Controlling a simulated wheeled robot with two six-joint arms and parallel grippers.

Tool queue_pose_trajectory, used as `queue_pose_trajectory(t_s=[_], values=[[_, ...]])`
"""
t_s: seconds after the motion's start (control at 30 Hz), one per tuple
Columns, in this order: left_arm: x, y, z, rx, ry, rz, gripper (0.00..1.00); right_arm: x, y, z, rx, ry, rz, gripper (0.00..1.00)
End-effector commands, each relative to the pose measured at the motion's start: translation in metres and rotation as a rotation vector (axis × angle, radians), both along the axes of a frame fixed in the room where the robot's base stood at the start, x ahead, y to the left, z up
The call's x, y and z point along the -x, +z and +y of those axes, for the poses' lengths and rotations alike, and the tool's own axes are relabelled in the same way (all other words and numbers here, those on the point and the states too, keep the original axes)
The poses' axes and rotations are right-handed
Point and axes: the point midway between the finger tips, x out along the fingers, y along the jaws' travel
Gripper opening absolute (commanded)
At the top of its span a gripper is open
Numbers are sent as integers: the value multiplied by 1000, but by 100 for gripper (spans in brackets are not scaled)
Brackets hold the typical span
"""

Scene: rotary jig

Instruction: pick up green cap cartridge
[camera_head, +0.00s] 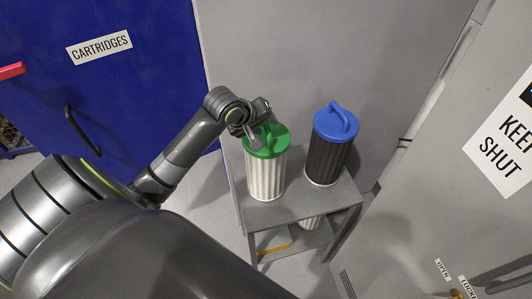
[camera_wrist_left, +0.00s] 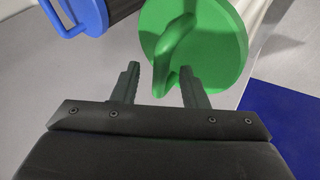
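The green cap cartridge (camera_head: 266,176), white and pleated with a green lid, stands upright on a small grey stand. My left gripper (camera_head: 259,133) is at its green lid. In the left wrist view the green cap (camera_wrist_left: 215,45) has a raised handle loop (camera_wrist_left: 168,58). The two fingers of my left gripper (camera_wrist_left: 160,84) are apart, with the lower end of the handle between their tips in the picture. Whether they touch the handle I cannot tell. My right gripper is not in view.
A dark cartridge with a blue cap (camera_head: 335,124) stands to the right on the same grey stand (camera_head: 290,212). A blue cabinet (camera_head: 150,80) labelled CARTRIDGES is at the left. A grey door (camera_head: 440,190) with a KEEP SHUT sign (camera_head: 508,140) is at the right.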

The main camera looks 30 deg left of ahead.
Motion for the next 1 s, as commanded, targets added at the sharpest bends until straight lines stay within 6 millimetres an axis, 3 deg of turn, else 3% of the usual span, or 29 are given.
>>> queue_pose_trajectory(t_s=[0.2, 0.43, 0.73, 1.0], values=[[-10, -12, -1, 0, 0, 0, 40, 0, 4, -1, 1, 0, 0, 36], [-11, -13, -1, -1, 0, -1, 40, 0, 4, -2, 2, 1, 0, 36], [-10, -13, -1, -2, 0, 0, 2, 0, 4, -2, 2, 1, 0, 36], [-10, -13, -1, -2, 0, 0, 0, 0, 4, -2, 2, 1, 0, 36]])
